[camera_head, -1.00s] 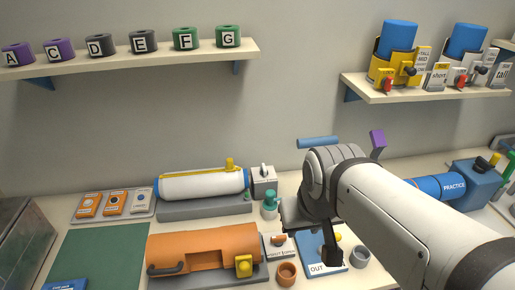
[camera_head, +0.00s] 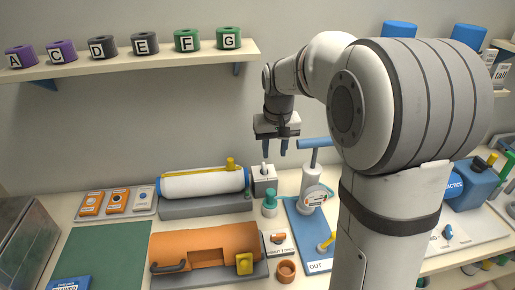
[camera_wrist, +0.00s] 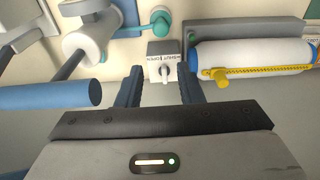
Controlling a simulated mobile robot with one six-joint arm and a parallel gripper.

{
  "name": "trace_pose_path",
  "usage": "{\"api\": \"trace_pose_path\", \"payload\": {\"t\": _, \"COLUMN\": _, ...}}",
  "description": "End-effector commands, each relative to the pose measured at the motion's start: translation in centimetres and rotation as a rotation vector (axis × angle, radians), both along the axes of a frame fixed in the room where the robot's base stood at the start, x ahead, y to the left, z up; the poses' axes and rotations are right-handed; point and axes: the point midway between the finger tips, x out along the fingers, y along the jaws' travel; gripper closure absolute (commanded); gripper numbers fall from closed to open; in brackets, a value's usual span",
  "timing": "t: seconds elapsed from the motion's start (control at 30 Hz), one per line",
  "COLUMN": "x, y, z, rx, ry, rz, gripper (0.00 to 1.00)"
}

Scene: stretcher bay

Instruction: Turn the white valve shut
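In the wrist view the box (camera_wrist: 163,47) carries a label that seems to read shut and open, and the lever (camera_wrist: 164,71) stands out toward me. Which label side the lever favours is unclear. My gripper (camera_head: 276,150) is above and slightly behind or right of the lever, pointing down. It is open and empty; in the wrist view the lever appears between the two blue fingers, apart from both.
The white cylinder (camera_head: 200,184) with a yellow strip lies left of the valve. A teal fitting (camera_head: 270,200) stands in front. A pump with a gauge (camera_head: 313,195) and blue handle is close on the right. An orange cylinder (camera_head: 205,246) and another labelled valve (camera_head: 278,241) are nearer me.

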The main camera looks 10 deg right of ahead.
Motion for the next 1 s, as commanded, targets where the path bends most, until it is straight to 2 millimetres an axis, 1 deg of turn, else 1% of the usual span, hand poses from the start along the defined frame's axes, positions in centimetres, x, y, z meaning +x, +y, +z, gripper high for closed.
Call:
{"api": "trace_pose_path", "payload": {"t": 0.03, "x": 1.8, "y": 0.0, "z": -0.8, "rx": 0.000, "ry": 0.018, "rz": -0.001, "gripper": 0.66}}
{"api": "trace_pose_path", "payload": {"t": 0.2, "x": 6.9, "y": 0.1, "z": -3.4, "rx": 0.000, "ry": 0.060, "rz": -0.002, "gripper": 0.66}}
{"api": "trace_pose_path", "payload": {"t": 0.3, "x": 9.2, "y": 0.1, "z": -5.1, "rx": 0.001, "ry": 0.083, "rz": -0.003, "gripper": 0.66}}
{"api": "trace_pose_path", "payload": {"t": 0.4, "x": 10.9, "y": 0.2, "z": -6.5, "rx": 0.001, "ry": 0.097, "rz": -0.003, "gripper": 0.66}}
{"api": "trace_pose_path", "payload": {"t": 0.5, "x": 12.0, "y": 0.2, "z": -7.5, "rx": 0.001, "ry": 0.107, "rz": -0.004, "gripper": 0.66}}
{"api": "trace_pose_path", "payload": {"t": 0.6, "x": 12.5, "y": 0.2, "z": -8.1, "rx": 0.001, "ry": 0.113, "rz": -0.004, "gripper": 0.66}}
{"api": "trace_pose_path", "payload": {"t": 0.77, "x": 12.6, "y": 0.2, "z": -9.6, "rx": 0.001, "ry": 0.118, "rz": -0.005, "gripper": 0.66}}
{"api": "trace_pose_path", "payload": {"t": 1.0, "x": 12.5, "y": 0.1, "z": -13.5, "rx": 0.001, "ry": 0.117, "rz": -0.005, "gripper": 0.66}}
